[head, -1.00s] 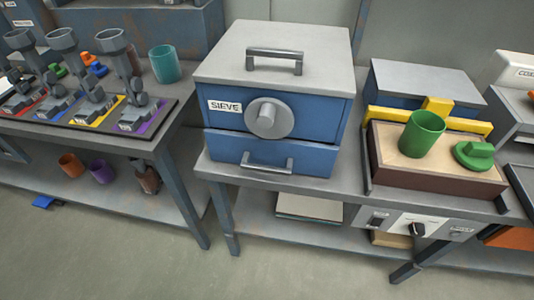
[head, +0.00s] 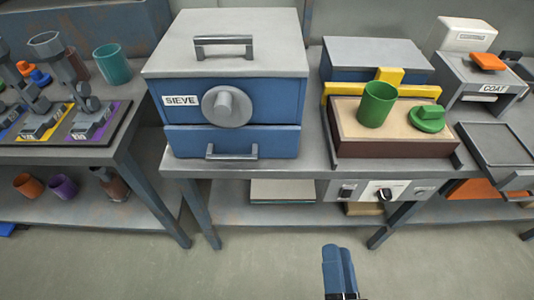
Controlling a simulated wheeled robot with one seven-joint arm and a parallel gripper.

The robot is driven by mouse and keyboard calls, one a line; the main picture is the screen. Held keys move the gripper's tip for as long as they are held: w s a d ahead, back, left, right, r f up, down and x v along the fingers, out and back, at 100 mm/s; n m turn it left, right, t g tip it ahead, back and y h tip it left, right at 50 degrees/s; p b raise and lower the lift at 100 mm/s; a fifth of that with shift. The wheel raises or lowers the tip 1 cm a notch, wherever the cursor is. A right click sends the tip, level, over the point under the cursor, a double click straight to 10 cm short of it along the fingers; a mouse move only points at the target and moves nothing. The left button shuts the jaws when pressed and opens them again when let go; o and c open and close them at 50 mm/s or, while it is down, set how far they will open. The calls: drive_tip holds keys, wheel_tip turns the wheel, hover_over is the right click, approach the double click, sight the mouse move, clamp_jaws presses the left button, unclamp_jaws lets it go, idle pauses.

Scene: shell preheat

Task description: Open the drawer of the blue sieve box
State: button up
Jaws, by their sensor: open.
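The blue sieve box (head: 285,100) stands on the grey bench left of centre, with a light grey lid, a "SIEVE" label and a round grey knob on its upper front. Its drawer (head: 278,142) is the lower blue front, flush with the box and closed. A grey bar handle (head: 231,156) sticks out from the drawer front. My gripper (head: 338,250) shows at the bottom edge, right of centre, with blue fingers. It is open and empty, low in front of the bench, well apart from the handle.
Right of the box stands a wooden-topped block (head: 345,128) with a green cup (head: 376,104) and green lid (head: 427,119). Below it is a control panel (head: 390,191). A left table (head: 70,153) holds a tool rack and a teal cup (head: 113,63). The floor in front is clear.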

drive_tip(key=w+a+f+m, duration=0.2)
drive_tip(key=w+a+m, duration=0.2)
drive_tip(key=w+a, duration=0.45)
drive_tip(key=m+g, duration=0.1)
drive_tip(key=m, duration=0.3)
approach(231, 161)
drive_tip(key=w, duration=0.3)
drive_tip(key=shift+h, duration=0.3)
drive_tip(key=shift+w+a+r, duration=0.1)
drive_tip(key=shift+w, duration=1.8)
drive_tip(key=shift+w+r, duration=0.1)
drive_tip(key=shift+w, duration=1.85)
drive_tip(key=shift+c, duration=0.2)
clamp_jaws()
